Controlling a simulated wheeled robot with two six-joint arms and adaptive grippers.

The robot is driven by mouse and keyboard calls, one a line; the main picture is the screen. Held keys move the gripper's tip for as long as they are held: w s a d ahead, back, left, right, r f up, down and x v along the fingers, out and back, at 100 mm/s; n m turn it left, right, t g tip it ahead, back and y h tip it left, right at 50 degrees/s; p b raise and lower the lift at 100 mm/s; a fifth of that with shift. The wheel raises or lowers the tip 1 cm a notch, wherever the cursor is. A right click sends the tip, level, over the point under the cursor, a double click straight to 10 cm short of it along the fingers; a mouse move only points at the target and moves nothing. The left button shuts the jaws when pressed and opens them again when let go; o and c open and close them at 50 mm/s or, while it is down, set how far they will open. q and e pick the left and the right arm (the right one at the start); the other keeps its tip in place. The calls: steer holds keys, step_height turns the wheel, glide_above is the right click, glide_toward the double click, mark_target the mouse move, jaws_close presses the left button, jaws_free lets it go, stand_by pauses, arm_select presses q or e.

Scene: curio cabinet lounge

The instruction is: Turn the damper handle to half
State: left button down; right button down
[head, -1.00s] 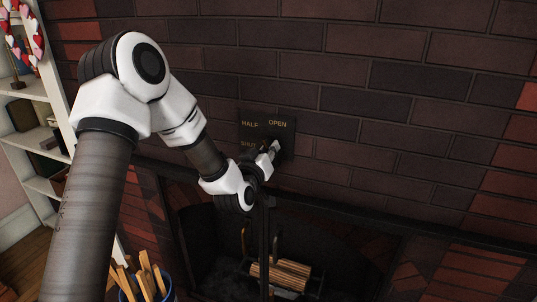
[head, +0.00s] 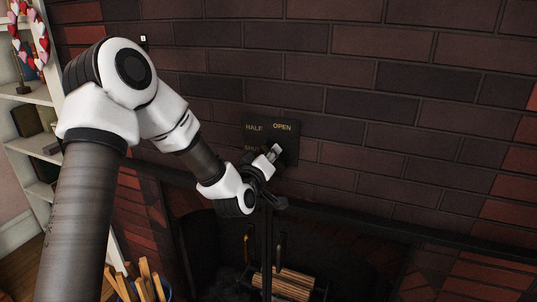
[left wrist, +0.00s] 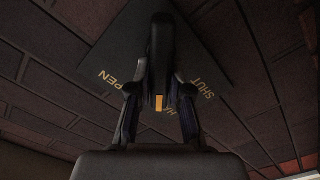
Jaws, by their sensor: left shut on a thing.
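The dark damper plate (head: 290,155) is on the brick wall, with gold words HALF, OPEN and SHUT. It also shows in the left wrist view (left wrist: 207,40). My left gripper (head: 271,157) is at the plate's lower part and covers most of the handle. In the left wrist view, the black damper handle (left wrist: 160,50) with a yellow tip mark lies between the fingers, which are shut on it. From this angle the handle's tip overlaps part of the word HALF, between OPEN and SHUT. My right gripper is not in view.
Below the plate is a dark fireplace opening with logs (head: 283,285) and upright fire tools. A container of wooden sticks (head: 147,282) stands at the lower left. A white shelf (head: 40,145) is at the left edge. The wall to the right is clear.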

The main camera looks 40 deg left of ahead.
arm_select(q)
steer(key=c, duration=1.1)
jaws_free()
steer(key=shift+w+d, duration=0.1)
steer(key=shift+d, duration=0.05)
steer(key=shift+s, duration=0.25)
steer(key=v, duration=0.7)
steer(key=shift+s+r, duration=0.1)
